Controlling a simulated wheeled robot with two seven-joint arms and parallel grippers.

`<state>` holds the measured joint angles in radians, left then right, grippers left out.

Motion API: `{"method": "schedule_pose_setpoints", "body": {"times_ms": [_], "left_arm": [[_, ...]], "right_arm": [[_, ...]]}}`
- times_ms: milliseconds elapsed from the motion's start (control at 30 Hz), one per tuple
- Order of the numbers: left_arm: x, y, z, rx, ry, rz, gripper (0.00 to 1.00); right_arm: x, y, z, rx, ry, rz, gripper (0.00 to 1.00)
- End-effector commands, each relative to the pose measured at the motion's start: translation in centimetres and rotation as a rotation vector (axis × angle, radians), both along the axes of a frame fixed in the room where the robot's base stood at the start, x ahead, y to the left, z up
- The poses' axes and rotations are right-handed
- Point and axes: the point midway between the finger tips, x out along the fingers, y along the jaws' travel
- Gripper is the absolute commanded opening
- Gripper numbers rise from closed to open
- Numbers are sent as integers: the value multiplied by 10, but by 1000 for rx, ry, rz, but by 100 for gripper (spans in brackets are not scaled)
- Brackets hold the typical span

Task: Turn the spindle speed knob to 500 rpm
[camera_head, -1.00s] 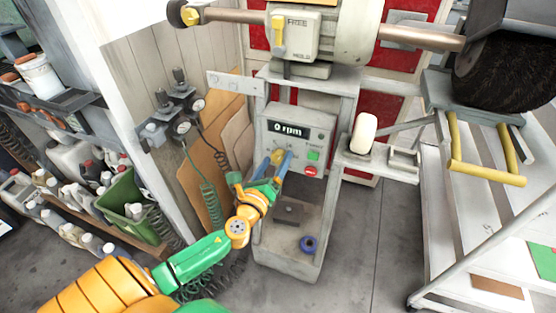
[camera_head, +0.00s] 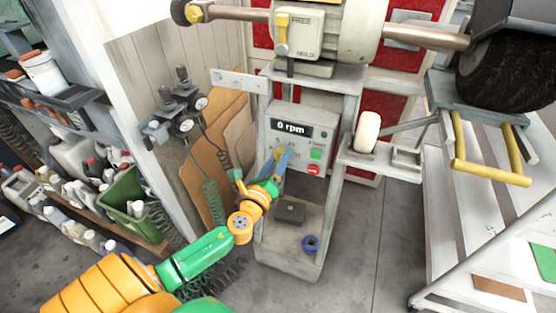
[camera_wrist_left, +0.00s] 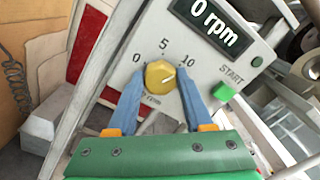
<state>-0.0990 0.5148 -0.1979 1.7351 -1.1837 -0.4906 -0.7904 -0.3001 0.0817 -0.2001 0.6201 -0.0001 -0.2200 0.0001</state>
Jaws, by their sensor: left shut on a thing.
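The yellow spindle speed knob (camera_wrist_left: 160,74) is on the front panel of the grey machine, with a dial marked 0, 5 and 10. Its light pointer mark looks turned toward the right, near the 10 side. My left gripper (camera_wrist_left: 158,72) has its blue fingers shut on the knob, one on each side. In the head view the left gripper (camera_head: 279,158) reaches the panel and largely covers the knob. The display (camera_head: 291,128) reads 0 rpm. My right gripper is not in view.
A green START button (camera_wrist_left: 223,92) is right of the knob. A red button (camera_head: 313,170) sits lower on the panel. A large black brush (camera_head: 510,65) is on the shaft at the upper right. A blue ring (camera_head: 310,244) lies on the machine's base.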

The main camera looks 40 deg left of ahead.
Motion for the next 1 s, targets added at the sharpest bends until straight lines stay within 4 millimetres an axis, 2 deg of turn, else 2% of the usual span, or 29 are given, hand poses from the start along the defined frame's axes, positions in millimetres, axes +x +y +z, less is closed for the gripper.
{"method": "schedule_pose_setpoints", "body": {"times_ms": [500,1000], "left_arm": [[0,1,-3,-437,-104,0,0],[0,1,-3,-814,-194,0,0]], "right_arm": [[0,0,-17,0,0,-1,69],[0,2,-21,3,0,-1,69]]}}
